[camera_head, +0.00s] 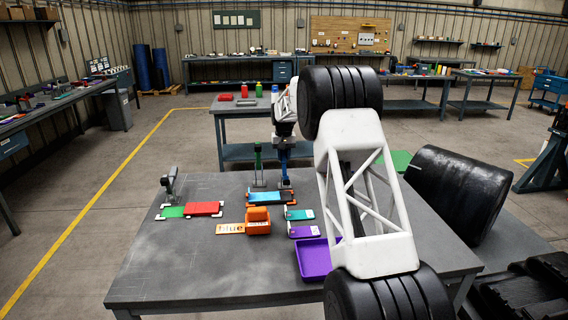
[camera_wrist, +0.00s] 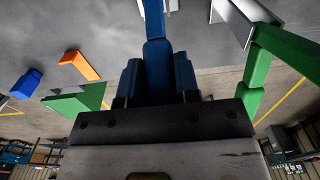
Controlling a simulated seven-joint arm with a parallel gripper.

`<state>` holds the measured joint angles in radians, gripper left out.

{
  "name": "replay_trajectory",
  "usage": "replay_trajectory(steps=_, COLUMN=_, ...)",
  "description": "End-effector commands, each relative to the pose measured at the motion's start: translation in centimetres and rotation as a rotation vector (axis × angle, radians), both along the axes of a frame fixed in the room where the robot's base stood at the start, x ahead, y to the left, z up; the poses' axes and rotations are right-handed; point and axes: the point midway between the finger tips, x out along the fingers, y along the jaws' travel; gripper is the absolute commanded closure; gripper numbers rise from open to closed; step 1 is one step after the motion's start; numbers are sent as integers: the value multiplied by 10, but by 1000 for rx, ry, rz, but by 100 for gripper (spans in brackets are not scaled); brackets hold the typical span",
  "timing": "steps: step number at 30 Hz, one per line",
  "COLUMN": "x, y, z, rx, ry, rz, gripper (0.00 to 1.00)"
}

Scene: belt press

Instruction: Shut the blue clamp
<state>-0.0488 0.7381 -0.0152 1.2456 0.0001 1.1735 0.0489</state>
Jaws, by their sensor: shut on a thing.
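The blue clamp (camera_head: 284,174) stands at the back of the grey table, beside an orange-edged fixture with a blue plate (camera_head: 268,197). Its blue handle looks upright, though my arm partly covers it. My gripper (camera_head: 284,144) is over the top of the clamp, shut on its handle. In the wrist view the blue handle (camera_wrist: 157,62) runs between the fingers of my gripper (camera_wrist: 158,82). The clamp's lower end is hard to make out there. A green clamp (camera_head: 258,165) stands just left of the blue one, with its green handle (camera_wrist: 257,72) at the right of the wrist view.
A grey clamp (camera_head: 171,184) stands left by a red plate (camera_head: 204,208). An orange box (camera_head: 258,220), a card reading "blue" (camera_head: 231,229) and a purple tray (camera_head: 314,260) lie in front. The front left of the table (camera_head: 180,265) is clear.

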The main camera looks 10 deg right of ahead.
Motion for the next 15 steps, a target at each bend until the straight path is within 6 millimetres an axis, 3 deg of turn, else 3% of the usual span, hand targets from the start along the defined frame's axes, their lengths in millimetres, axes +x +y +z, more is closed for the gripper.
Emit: replay_trajectory(steps=15, x=-13, y=-3, z=4, rx=-1, ry=-1, rz=-2, gripper=84)
